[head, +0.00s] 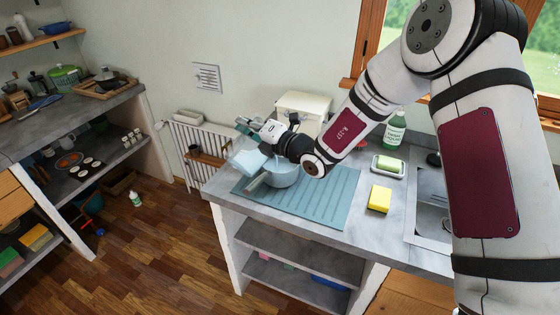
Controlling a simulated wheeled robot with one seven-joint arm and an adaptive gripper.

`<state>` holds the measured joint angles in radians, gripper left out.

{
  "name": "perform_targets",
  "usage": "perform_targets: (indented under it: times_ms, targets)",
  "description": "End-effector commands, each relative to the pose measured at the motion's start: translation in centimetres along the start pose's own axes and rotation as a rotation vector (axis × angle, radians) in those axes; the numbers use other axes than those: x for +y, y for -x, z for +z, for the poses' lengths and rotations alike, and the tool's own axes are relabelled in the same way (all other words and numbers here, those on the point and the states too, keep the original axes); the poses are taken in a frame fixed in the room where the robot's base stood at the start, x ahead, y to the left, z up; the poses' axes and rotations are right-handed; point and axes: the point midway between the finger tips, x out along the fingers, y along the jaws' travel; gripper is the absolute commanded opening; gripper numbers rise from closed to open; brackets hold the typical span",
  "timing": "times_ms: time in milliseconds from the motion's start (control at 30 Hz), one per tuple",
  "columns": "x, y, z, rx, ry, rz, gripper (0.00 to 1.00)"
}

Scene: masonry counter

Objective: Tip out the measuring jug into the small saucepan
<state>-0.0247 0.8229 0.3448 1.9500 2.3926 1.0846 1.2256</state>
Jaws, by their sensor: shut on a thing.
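My gripper (252,136) is shut on the measuring jug (247,158), a pale blue vessel. The jug is tilted and held above the left part of the counter, beside and slightly above the small saucepan. The small saucepan (286,177) is grey-blue and stands on a teal ribbed mat (318,205). Its handle points to the lower left. My gripper and wrist hide part of the saucepan's far side. I cannot tell what is inside the jug or the pan.
A cream box (303,106) stands behind the saucepan. A yellow sponge (380,199), a soap dish (387,166), a green bottle (395,132) and a sink (431,207) are to the right. The mat's right part is clear. The counter's left edge drops to the floor.

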Motion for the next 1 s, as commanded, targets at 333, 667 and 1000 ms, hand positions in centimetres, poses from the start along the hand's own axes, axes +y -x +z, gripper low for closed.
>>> perform_targets:
  times_ms: [333, 667, 1000]
  targets:
    - [0.03, -0.02, 0.19, 0.000, -0.010, 0.001, 0.00]
    - [-0.02, -0.02, 0.33, 0.000, -0.022, 0.000, 0.00]
    - [-0.08, -0.02, 0.53, 0.000, -0.038, 0.000, 0.00]
